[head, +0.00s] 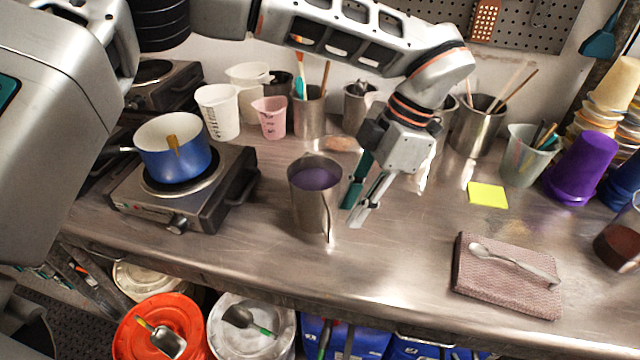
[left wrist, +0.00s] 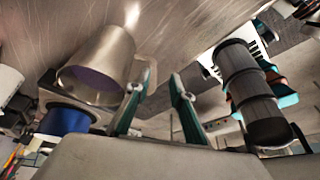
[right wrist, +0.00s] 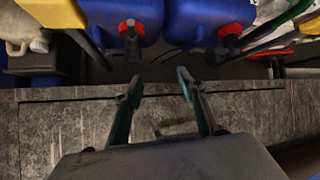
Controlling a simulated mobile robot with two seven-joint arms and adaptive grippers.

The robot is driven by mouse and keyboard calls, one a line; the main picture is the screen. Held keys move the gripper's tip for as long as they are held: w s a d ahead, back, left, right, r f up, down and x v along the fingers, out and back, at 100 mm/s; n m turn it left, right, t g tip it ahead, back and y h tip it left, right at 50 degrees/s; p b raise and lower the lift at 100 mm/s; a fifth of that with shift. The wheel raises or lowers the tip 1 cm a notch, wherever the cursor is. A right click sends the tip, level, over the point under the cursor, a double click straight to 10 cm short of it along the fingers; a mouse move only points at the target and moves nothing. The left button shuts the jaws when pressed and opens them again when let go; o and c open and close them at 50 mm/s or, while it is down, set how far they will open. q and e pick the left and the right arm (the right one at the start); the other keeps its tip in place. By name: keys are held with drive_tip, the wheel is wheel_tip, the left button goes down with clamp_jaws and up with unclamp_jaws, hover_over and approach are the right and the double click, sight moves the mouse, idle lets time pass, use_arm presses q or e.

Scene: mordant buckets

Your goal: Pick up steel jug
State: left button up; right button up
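The steel jug (head: 310,208) stands upright on the steel counter, with purple liquid inside and its handle toward the counter's front edge. In the left wrist view the jug (left wrist: 103,60) appears inverted, left of the fingers. My left gripper (head: 357,212) is open and empty, just right of the jug, fingers pointing down toward the counter. Its fingertips also show in the left wrist view (left wrist: 161,77), one close to the jug; whether it touches cannot be told. My right gripper (right wrist: 159,82) is open and empty, low down near blue containers; it does not show in the head view.
A blue pot (head: 178,163) sits on a hot plate (head: 190,205) at left. Measuring cups (head: 217,112) and steel tool holders (head: 309,118) stand behind the jug. A folded cloth (head: 490,290) with a spoon (head: 515,263) lies at right. Lidded buckets (head: 250,335) stand below the counter.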

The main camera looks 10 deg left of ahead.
sight(331, 242)
use_arm(q)
drive_tip(key=shift+w+a+x, duration=0.1)
drive_tip(key=shift+a+x, duration=0.15)
drive_tip(key=shift+x, duration=0.95)
drive_tip(key=shift+w+a+x, duration=0.1)
drive_tip(key=shift+a+x, duration=0.1)
drive_tip(key=shift+x, duration=1)
drive_tip(key=shift+w+a+x, duration=0.1)
drive_tip(key=shift+a+x, duration=0.15)
drive_tip(key=shift+x, duration=1)
drive_tip(key=shift+r, duration=0.2)
clamp_jaws()
